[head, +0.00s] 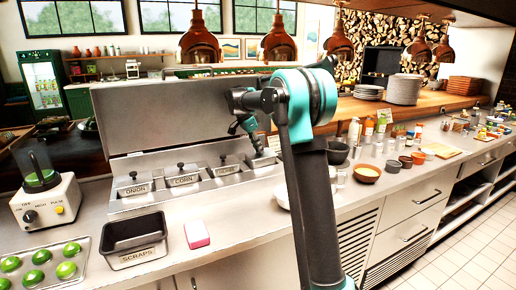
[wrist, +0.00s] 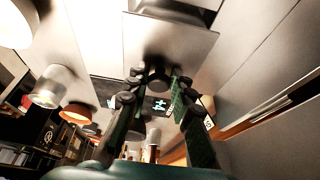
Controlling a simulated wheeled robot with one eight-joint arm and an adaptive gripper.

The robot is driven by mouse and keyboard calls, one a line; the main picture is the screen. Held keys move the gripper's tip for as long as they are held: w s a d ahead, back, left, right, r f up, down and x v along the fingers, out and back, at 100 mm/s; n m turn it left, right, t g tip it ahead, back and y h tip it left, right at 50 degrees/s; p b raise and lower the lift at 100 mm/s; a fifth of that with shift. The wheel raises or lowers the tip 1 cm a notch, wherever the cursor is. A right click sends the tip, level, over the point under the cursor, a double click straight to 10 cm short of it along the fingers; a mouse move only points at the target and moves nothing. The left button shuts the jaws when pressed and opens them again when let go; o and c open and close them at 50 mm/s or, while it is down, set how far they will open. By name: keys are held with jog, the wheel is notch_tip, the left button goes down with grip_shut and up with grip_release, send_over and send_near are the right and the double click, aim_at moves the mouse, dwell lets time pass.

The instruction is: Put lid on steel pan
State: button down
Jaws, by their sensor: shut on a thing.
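A steel rail holds a row of steel pans with knobbed lids; the labels ONION (head: 135,190) and CORN (head: 184,181) are readable. My gripper (head: 258,149) is at the right end of this row, low over the rightmost pan (head: 260,164). In the wrist view my gripper (wrist: 157,88) is shut on the dark knob of a flat steel lid (wrist: 185,45), with one finger on each side. The lid's underside and its fit to the pan are hidden, so I cannot tell whether it touches the rim.
A raised steel panel (head: 165,112) stands behind the pans. A blender (head: 45,195) stands left. Bowls and cups, including an orange bowl (head: 367,173), crowd the counter right of my arm.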

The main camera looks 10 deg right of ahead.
jog(key=c, duration=1.3)
grip_release()
jog(key=shift+o, duration=0.7)
jog(key=o, duration=0.4)
jog(key=shift+r, duration=0.15)
jog(key=shift+r, duration=3.4)
